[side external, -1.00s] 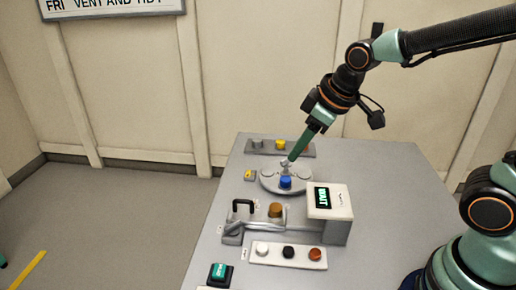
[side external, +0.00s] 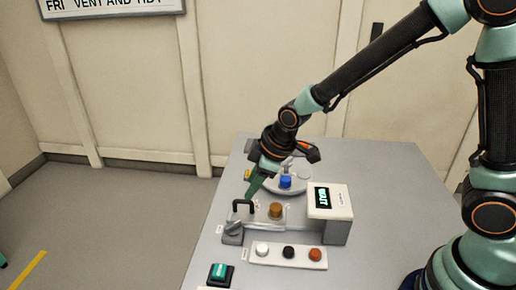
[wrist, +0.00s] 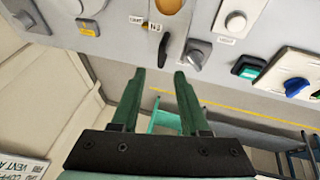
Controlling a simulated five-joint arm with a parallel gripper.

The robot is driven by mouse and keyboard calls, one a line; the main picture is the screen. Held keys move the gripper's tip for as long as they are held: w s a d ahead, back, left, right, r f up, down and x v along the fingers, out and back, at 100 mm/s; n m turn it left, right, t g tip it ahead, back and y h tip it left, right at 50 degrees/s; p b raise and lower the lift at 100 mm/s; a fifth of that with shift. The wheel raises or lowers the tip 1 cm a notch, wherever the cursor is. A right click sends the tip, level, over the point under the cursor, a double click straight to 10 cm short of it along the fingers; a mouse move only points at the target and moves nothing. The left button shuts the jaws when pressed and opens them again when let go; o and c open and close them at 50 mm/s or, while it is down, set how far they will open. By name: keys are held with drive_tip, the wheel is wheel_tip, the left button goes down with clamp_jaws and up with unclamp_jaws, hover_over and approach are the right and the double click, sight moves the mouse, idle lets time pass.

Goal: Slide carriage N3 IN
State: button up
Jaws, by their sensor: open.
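Carriage N3 is a grey sliding piece with an amber disc (side external: 275,210) and a black arched handle (side external: 243,206) at its left end, in the side external view. In the wrist view, the handle shows as a dark upright bar (wrist: 163,47) beside an N3 label. My gripper (side external: 250,194) hangs tilted just above and behind the handle. In the wrist view, its two green fingers (wrist: 159,72) are apart and empty, with the tips just short of the handle. I cannot tell whether a finger touches it.
A white box with a lit screen (side external: 330,201) stands at the rail's right end. A grey lever (side external: 234,228) lies in front of the handle. A strip of three buttons (side external: 288,253) is in front. A round plate with a blue knob (side external: 286,181) is behind. A green switch (side external: 220,272) is nearer.

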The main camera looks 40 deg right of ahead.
sight(246, 202)
drive_tip(key=shift+x, duration=2.75)
clamp_jaws()
